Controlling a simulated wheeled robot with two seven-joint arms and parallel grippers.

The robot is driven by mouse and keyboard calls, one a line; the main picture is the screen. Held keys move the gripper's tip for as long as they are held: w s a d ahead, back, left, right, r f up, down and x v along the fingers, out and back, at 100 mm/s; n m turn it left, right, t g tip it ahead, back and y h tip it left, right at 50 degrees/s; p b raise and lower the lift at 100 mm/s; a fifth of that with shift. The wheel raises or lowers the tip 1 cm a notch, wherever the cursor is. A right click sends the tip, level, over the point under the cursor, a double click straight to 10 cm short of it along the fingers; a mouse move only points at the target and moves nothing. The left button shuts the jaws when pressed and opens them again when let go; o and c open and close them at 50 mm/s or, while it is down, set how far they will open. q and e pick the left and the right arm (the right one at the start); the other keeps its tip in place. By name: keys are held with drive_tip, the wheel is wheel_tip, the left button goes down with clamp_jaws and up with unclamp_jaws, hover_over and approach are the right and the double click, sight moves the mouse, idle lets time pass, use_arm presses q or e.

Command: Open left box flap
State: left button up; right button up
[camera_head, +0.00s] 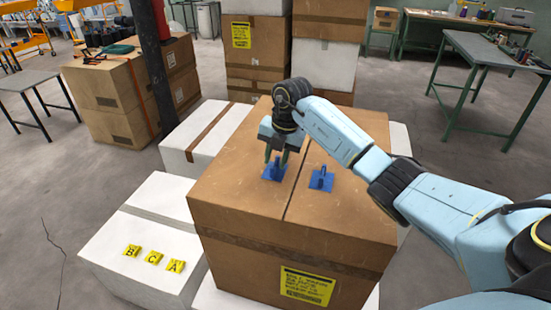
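A large brown cardboard box (240,215) stands in the middle with its top closed. A seam splits the top into a left flap (235,170) and a right flap (345,205). Each flap bears a blue handle on a square plate: the left handle (273,174) and the right handle (321,180). My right gripper (276,160) points down over the left handle, with its fingers apart on either side of it. I cannot tell whether they touch it. My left gripper is not in view.
White boxes (140,255) stand left of and around the brown box, one with yellow letter tiles (154,258). Stacked boxes (255,45) stand behind. A green-legged table (490,55) is at right.

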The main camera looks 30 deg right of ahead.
drive_tip(key=shift+f, duration=0.25)
clamp_jaws()
drive_tip(key=shift+w+r, duration=0.1)
